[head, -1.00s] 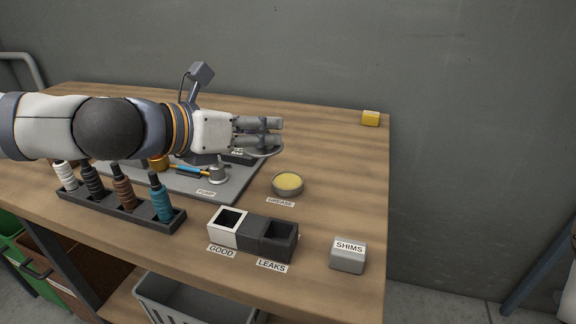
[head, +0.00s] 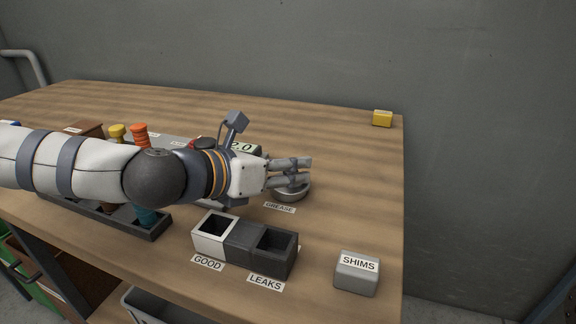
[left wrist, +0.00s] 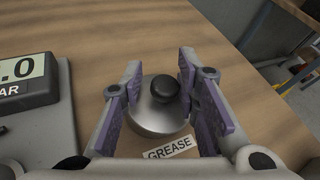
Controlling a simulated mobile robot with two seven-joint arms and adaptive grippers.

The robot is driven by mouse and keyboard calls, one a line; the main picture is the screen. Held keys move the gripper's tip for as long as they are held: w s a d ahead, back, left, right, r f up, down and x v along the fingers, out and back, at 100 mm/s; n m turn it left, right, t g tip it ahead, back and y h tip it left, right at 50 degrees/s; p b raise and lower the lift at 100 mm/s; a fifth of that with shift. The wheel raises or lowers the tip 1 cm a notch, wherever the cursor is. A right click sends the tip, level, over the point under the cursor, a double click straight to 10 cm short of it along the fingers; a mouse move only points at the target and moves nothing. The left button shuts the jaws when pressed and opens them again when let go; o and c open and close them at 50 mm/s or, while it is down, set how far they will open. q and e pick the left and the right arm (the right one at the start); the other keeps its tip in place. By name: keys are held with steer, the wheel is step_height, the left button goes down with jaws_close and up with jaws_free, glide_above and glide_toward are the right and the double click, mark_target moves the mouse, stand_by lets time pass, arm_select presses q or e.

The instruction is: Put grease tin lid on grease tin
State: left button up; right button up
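The grease tin (head: 292,194) stands on the bench behind its GREASE label, partly hidden by my left gripper. The grease tin lid (left wrist: 155,118) is a silver disc with a dark round knob and covers the tin's top in the left wrist view. No yellow grease shows. Whether the lid is seated flush is hard to tell. My left gripper (left wrist: 166,88) is open, with its purple finger pads on either side of the knob and a gap visible on the left. It also shows in the head view (head: 292,170), low over the tin. My right gripper is not in view.
The GOOD (head: 211,240) and LEAKS (head: 275,252) bins stand in front of the tin. A grey SHIMS block (head: 357,275) is at front right and a yellow block (head: 382,118) at far right. A gauge reading 2.0 (head: 243,149) lies behind my wrist.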

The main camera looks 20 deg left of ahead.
arm_select(q)
steer(key=shift+r, duration=0.2)
steer(key=shift+s+a+r, duration=0.15)
steer(key=shift+s+r, duration=0.1)
steer(key=p+v, duration=0.4)
steer(key=v, duration=0.7)
steer(key=shift+s+f, duration=0.1)
steer(key=shift+s, duration=0.1)
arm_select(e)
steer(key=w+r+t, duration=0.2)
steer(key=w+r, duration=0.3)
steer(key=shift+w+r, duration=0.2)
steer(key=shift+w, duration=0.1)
